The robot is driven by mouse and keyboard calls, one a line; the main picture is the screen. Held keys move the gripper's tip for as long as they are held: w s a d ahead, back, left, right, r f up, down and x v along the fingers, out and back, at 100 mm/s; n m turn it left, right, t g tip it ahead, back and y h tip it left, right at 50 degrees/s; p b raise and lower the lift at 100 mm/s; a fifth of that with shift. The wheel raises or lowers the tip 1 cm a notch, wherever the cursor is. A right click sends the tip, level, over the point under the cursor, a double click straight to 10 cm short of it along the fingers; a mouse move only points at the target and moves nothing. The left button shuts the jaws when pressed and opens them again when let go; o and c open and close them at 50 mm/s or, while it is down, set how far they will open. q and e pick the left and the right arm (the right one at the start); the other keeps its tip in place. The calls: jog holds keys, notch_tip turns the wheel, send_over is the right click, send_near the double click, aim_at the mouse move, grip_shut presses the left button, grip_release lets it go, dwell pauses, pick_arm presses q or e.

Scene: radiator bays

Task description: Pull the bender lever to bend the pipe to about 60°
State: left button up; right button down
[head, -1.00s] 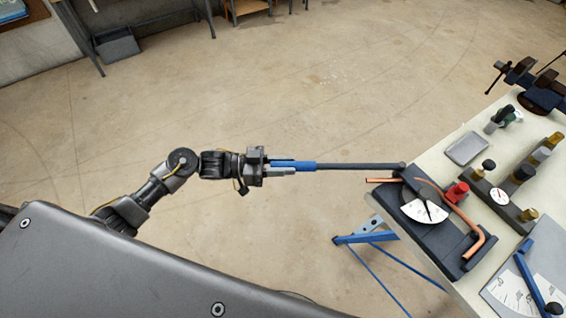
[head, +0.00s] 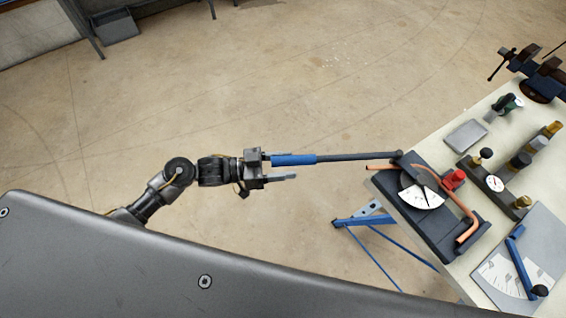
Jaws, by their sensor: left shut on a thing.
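The pipe bender (head: 443,233) is a dark block on the near left edge of the bench, with a white dial plate (head: 421,196) and pointer. Its lever (head: 355,156) reaches left beyond the bench edge and ends in a blue handle (head: 294,160). A copper pipe (head: 453,198) runs through the bender, a short end sticking out left and the other end hooked near the front. My left gripper (head: 281,168) is shut on the blue handle; one finger shows below it, the other is mostly hidden. My right gripper is out of view.
The bench (head: 434,157) also carries a grey tray (head: 466,135), a gauge block (head: 494,183), a protractor plate with a blue arm (head: 516,262) and a vise (head: 542,75). A blue bench leg (head: 362,220) stands below the lever. The floor around my left arm is clear.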

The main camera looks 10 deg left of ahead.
pick_arm(q)
jog(key=b+v, duration=0.3)
jog(key=v, duration=0.7)
jog(key=shift+a, duration=0.4)
jog(key=shift+s, duration=0.1)
